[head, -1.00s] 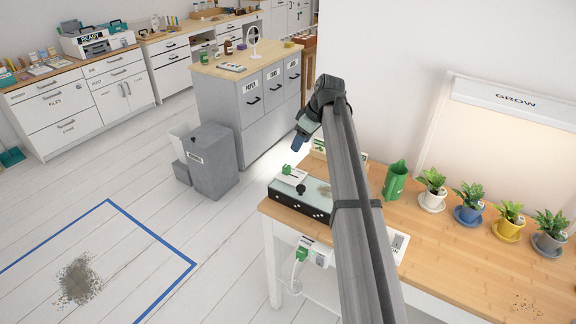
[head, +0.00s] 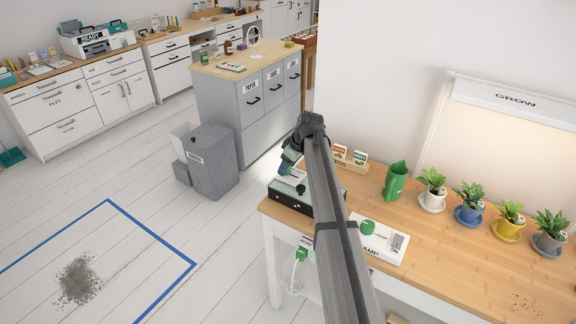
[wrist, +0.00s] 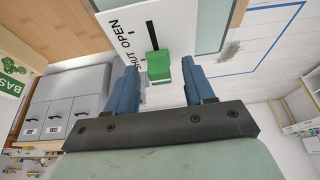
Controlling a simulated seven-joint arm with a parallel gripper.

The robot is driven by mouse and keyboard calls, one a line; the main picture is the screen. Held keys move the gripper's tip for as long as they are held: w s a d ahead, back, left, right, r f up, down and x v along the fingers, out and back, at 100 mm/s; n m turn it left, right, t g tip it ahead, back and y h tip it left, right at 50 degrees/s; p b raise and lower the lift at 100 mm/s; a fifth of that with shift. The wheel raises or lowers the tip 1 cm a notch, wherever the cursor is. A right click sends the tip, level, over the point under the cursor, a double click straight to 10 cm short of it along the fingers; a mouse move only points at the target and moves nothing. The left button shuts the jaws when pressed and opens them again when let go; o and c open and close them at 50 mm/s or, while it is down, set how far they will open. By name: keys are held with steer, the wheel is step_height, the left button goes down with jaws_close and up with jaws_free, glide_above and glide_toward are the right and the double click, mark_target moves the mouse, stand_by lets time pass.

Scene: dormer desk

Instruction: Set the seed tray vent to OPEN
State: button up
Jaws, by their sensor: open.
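The seed tray (head: 290,203) is a dark box with a pale lid at the left end of the wooden bench. Its white vent plate (wrist: 185,22) fills the top of the wrist view, with a black slot and the words OPEN and SHUT. The green vent slider (wrist: 158,66) sits at the SHUT end of the slot, with the slot's bare part running toward OPEN. My gripper (wrist: 159,76) is open, its blue fingers on either side of the slider with gaps showing. In the head view my gripper (head: 285,168) is above the tray's vent plate, partly hiding it.
A black knob (head: 300,189) stands on the tray near my gripper. A seed packet rack (head: 350,165), green jug (head: 395,181), and lamp switch plate (head: 385,243) with a green knob are to the right. Potted plants line the bench farther right. Floor lies left of the bench.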

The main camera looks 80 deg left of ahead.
steer(key=shift+c, duration=0.5)
jaws_close()
